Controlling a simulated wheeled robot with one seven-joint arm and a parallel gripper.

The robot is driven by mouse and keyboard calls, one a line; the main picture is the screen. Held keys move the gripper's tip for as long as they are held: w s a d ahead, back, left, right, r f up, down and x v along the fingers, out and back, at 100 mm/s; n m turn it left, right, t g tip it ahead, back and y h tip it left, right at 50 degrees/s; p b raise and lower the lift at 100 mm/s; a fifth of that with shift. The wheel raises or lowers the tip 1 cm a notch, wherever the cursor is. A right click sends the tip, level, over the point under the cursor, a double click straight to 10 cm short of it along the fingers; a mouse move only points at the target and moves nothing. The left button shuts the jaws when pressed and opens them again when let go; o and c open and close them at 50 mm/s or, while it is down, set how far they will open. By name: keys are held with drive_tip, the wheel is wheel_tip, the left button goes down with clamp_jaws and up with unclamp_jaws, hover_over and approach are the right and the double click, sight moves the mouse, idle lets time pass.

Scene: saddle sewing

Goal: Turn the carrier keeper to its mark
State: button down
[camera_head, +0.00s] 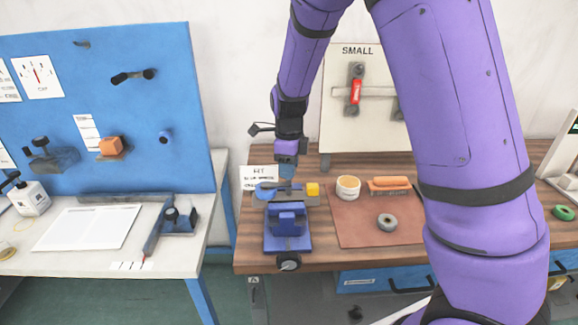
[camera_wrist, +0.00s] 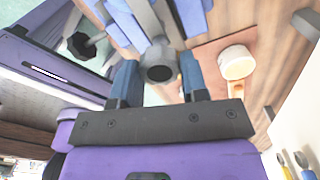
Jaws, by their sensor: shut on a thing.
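My gripper (camera_head: 287,168) points down at the rear of a blue vise-like fixture (camera_head: 287,222) on the wooden bench. In the wrist view my gripper (camera_wrist: 157,76) has its two blue fingers on either side of a grey round-ended part (camera_wrist: 160,62). It is shut on this part, which I take for the carrier keeper. The part joins a grey bar and the fixture's blue body (camera_wrist: 124,22). A black knob (camera_wrist: 82,44) shows to its left. I cannot make out the mark.
A cream cup (camera_head: 348,187), an orange-handled tool (camera_head: 389,184) and a grey ring (camera_head: 387,222) lie on the brown mat (camera_head: 350,229) to the right. A white card (camera_head: 260,177) stands behind the fixture. A blue pegboard (camera_head: 100,70) rises at left.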

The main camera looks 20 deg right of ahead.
drive_tip(key=c, duration=0.6)
unclamp_jaws()
drive_tip(key=shift+r, duration=0.15)
wheel_tip(320, 180, up, 11)
drive_tip(key=shift+f, duration=0.2)
drive_tip(key=s+d+r+n+t+y, duration=0.1)
drive_tip(key=s+d+r+n, duration=0.2)
drive_tip(key=s+r+n, duration=0.3)
drive_tip(key=s+d+r+n+t, duration=0.1)
drive_tip(key=s+d+r+n, duration=0.1)
drive_tip(key=s+r+n, duration=0.5)
drive_tip(key=s+n+t, duration=0.1)
drive_tip(key=s+n, duration=0.3)
drive_tip(key=s, duration=0.1)
drive_tip(key=s+d+n+t, duration=0.1)
drive_tip(key=s+n, duration=0.3)
drive_tip(key=s, duration=0.2)
drive_tip(key=s+n+t+h, duration=0.1)
drive_tip(key=s+n, duration=0.2)
drive_tip(key=s, duration=0.2)
drive_tip(key=shift+s+d+f+n, duration=0.15)
drive_tip(key=shift+d+f+n, duration=0.2)
drive_tip(key=shift+d+n, duration=0.05)
